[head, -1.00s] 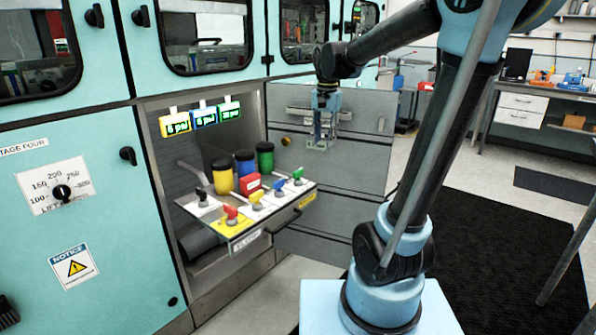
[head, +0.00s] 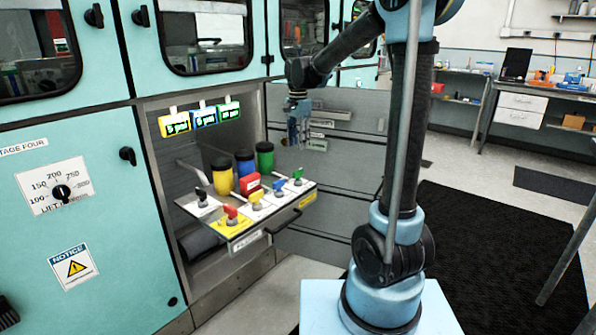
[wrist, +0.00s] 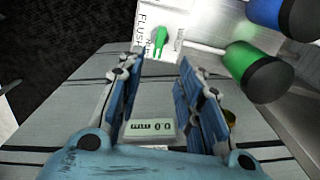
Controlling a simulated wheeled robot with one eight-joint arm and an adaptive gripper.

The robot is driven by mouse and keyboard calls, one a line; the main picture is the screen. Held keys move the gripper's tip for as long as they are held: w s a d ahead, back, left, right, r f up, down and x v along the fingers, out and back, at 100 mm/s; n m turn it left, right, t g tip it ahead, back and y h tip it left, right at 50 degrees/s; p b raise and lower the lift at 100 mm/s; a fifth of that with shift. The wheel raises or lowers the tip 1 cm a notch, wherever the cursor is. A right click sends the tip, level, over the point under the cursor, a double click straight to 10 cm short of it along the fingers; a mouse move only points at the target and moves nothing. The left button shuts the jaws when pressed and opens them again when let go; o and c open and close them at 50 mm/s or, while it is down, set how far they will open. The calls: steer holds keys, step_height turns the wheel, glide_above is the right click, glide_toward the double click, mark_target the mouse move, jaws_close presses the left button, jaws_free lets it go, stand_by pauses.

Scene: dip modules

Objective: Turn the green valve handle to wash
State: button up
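The green valve handle (head: 297,175) stands on a white panel at the right back corner of the pulled-out valve tray (head: 247,228). In the wrist view the green handle (wrist: 160,40) shows just past the fingertips, with "FLUSH" printed to its left and smaller lettering on its right that I cannot read surely. My gripper (head: 299,138) hangs above the handle, apart from it. In the wrist view my gripper (wrist: 161,62) is open, its two blue-padded fingers well apart, with nothing between them.
Yellow (head: 222,178), blue (head: 244,163) and green (head: 265,157) canisters stand behind the handles. Pressure displays (head: 204,115) hang above. An open grey door (head: 340,150) stands behind my gripper.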

mark_target(298, 170)
step_height(298, 170, down, 12)
stand_by(0.5)
jaws_close()
